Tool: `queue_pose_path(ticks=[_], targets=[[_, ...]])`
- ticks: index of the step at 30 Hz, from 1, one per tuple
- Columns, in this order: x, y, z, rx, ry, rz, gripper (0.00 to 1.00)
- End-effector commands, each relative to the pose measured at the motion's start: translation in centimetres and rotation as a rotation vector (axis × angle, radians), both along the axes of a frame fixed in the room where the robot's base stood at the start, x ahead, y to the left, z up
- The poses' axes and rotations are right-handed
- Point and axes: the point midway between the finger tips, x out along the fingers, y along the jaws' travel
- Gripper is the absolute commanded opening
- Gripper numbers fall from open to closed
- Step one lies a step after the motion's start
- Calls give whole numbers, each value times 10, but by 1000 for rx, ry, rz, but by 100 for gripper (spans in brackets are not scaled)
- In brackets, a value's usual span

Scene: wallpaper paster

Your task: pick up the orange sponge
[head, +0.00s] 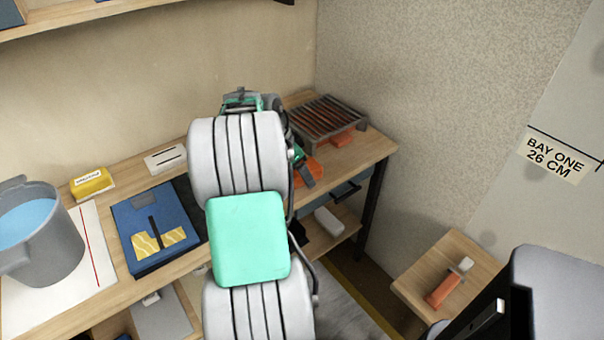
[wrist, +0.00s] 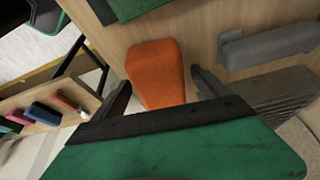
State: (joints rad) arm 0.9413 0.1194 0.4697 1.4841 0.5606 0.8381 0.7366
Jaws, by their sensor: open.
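The orange sponge (wrist: 157,72) is a tapered block on the wooden worktop, in the upper middle of the wrist view. My gripper (wrist: 160,78) is open, with one dark finger towards each side of the sponge in the picture. I cannot tell from this view how far the fingers are above the worktop. In the head view, my arm hides much of this area. An orange surface (head: 314,164) shows beside my gripper (head: 305,172), partly covered by it.
A slatted grey rack (head: 328,118) stands at the bench's right end, with an orange piece (head: 342,138) at its edge. A grey bucket (head: 38,235), a yellow box (head: 92,184) and a blue case (head: 155,228) are at left. A small wooden surface (head: 420,270) holds an orange-handled tool.

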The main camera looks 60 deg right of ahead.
Motion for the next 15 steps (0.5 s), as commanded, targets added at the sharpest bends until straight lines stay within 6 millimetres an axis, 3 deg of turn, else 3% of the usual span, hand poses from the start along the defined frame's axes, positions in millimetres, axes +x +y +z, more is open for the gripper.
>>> queue_pose_path(ticks=[2, 15], targets=[[0, 0, 1, 0, -1, 0, 85], [1, 0, 1, 0, 0, 1, 50]])
